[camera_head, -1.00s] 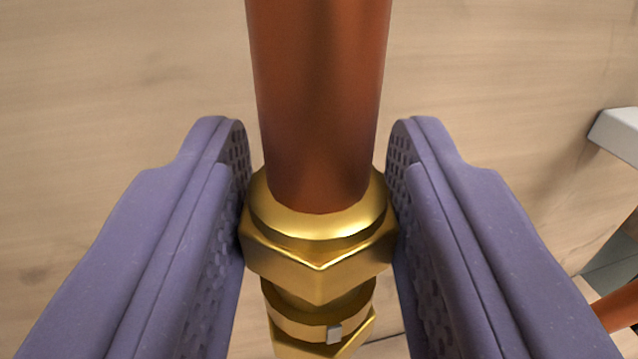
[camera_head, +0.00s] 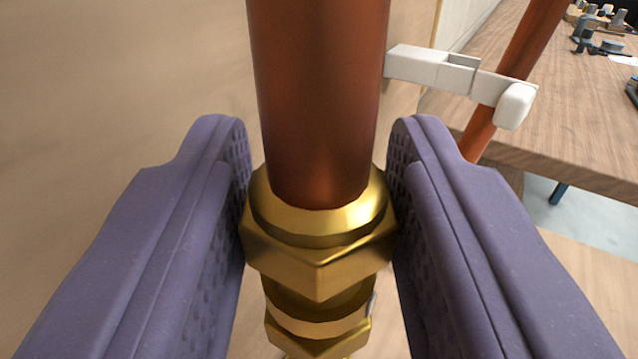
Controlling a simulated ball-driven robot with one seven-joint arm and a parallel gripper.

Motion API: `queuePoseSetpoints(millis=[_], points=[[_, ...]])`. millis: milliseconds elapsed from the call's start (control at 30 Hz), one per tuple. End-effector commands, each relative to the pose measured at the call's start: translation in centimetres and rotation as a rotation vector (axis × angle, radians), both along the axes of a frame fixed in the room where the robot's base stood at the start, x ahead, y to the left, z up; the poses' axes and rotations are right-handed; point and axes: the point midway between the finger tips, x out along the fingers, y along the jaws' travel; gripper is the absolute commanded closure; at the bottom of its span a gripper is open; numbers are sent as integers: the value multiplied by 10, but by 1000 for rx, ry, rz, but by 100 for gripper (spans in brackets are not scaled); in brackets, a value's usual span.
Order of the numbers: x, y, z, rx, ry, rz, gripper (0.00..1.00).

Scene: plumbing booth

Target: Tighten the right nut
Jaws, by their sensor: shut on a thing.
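A brass hex nut (camera_head: 318,262) sits around the lower end of a copper pipe (camera_head: 318,100) in the middle of the view. Below it is a brass fitting body (camera_head: 322,325), cut off by the bottom edge. My gripper (camera_head: 319,205) has its two purple padded fingers on the left and right sides of the nut, shut on it. The inner pads touch or nearly hide the nut's side flats. The lower part of the fitting is out of view.
A wooden panel (camera_head: 130,70) fills the left behind the pipe. A white pipe clip (camera_head: 470,80) holds a second copper pipe (camera_head: 520,60) at right. A wooden bench (camera_head: 570,130) with several small tools stands beyond at the upper right.

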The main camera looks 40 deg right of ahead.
Motion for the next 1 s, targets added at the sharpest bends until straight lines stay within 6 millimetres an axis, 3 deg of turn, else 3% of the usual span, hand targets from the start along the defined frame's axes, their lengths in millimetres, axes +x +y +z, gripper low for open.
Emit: queuePoseSetpoints(millis=[633, 667, 733, 1000], points=[[1, 0, 1, 0, -3, -48, 90], [1, 0, 1, 0, -3, -48, 54], [1, 0, 1, 0, -3, -48, 38], [0, 1, 0, 0, -1, -47, 38]])
